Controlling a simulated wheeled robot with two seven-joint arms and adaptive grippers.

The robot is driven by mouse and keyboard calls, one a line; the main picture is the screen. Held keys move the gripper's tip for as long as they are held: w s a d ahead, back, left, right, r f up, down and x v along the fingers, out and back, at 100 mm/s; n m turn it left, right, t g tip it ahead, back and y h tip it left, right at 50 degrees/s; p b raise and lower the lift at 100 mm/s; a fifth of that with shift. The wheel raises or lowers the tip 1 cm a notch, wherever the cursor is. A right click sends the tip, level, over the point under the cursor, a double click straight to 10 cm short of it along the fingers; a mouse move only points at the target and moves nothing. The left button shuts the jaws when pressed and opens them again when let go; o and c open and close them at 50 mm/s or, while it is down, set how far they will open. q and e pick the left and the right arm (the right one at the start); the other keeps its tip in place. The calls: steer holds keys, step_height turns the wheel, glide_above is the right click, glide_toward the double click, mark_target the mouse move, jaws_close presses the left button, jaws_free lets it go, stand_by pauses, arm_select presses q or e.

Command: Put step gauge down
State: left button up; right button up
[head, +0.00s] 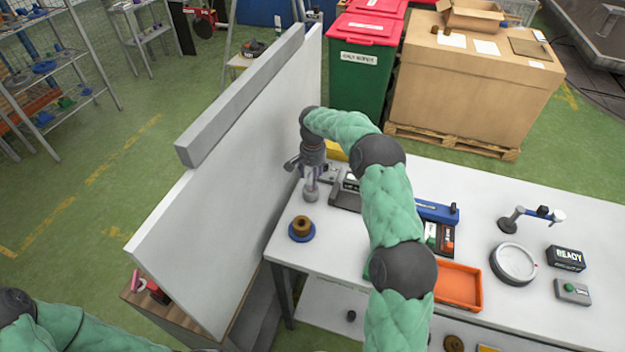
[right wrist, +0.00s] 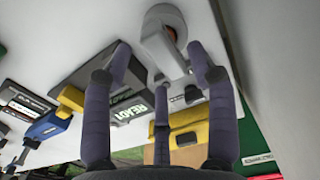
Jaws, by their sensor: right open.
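My right gripper (head: 309,172) is low over the left end of the white table, beside the tall white panel. In the right wrist view its fingers (right wrist: 160,60) are spread. A pale grey piece with a copper-coloured round face (right wrist: 168,32) shows between and beyond the fingertips; contact cannot be told. In the head view a grey upright piece (head: 311,191) stands just below the gripper. I cannot tell for certain which piece is the step gauge. My left gripper is out of view; only part of the left arm shows at lower left.
A dark READY unit (right wrist: 128,112) sits close to the fingers. A brown ring on a blue disc (head: 301,232) is near the table's front-left edge. The white panel (head: 235,170) stands close on the left. An orange tray (head: 459,287) and a round dial (head: 514,263) lie farther right.

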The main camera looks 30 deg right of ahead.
step_height(320, 180, up, 9)
steer(key=shift+r+p, duration=0.15)
steer(key=shift+p, duration=0.3)
